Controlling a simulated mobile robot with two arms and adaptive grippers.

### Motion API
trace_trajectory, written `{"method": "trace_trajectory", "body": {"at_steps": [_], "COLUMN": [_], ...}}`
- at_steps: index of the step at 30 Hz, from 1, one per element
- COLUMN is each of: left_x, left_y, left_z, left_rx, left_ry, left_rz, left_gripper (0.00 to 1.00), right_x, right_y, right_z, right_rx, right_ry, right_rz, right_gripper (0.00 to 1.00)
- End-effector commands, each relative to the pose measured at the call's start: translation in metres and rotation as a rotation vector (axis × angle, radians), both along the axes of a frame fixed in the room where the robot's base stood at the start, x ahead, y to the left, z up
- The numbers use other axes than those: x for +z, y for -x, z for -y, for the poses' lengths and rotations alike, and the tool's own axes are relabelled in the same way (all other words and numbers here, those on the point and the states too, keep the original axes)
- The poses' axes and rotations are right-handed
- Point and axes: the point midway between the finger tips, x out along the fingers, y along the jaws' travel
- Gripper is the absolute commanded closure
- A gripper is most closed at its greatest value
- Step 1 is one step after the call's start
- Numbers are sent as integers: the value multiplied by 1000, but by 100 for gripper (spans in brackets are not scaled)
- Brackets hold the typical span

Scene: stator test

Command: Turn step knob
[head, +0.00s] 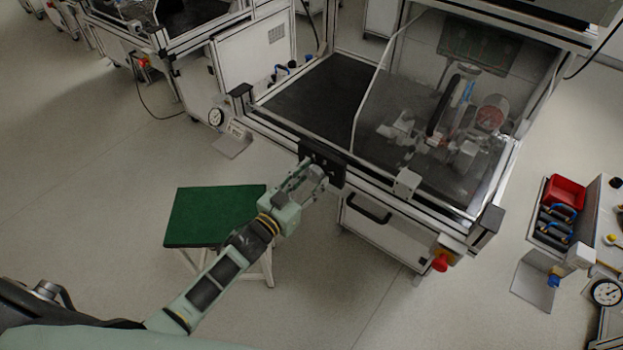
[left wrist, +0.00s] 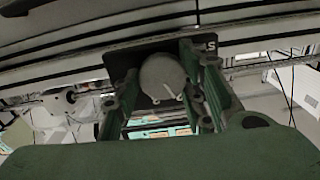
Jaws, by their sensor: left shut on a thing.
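The step knob is a round grey knob (left wrist: 160,76) with a light pointer mark slanting to its lower right. It sits on a black plate (head: 335,172) on the front rail of the test bench. The plate also shows in the left wrist view (left wrist: 208,47), with a partly hidden white letter at its right. My left gripper (head: 318,172) reaches the plate, its fingers on both sides of the knob, shut on it. In the head view the fingers largely hide the knob. My right gripper is not in view.
A clear shield (head: 385,75) covers the bench's right part. A red button (head: 440,263) sits at the front right corner, a round gauge (head: 216,117) at the left. A green-topped stool (head: 205,215) stands below my left arm.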

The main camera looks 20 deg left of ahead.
Motion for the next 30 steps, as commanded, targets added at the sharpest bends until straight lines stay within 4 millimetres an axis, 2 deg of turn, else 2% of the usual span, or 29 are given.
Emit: {"method": "trace_trajectory", "body": {"at_steps": [8, 14, 30], "left_x": [-2, -2, -6], "left_y": [1, 1, 2], "left_z": [2, 2, 2], "left_rx": [-4, -4, -5], "left_ry": [-18, -99, -511], "left_rz": [5, 35, 183], "left_gripper": [88, 88, 88], "right_x": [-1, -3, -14], "right_y": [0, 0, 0], "right_z": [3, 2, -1], "right_rx": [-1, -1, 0], "right_ry": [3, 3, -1], "right_rz": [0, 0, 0], "right_gripper": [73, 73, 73]}}
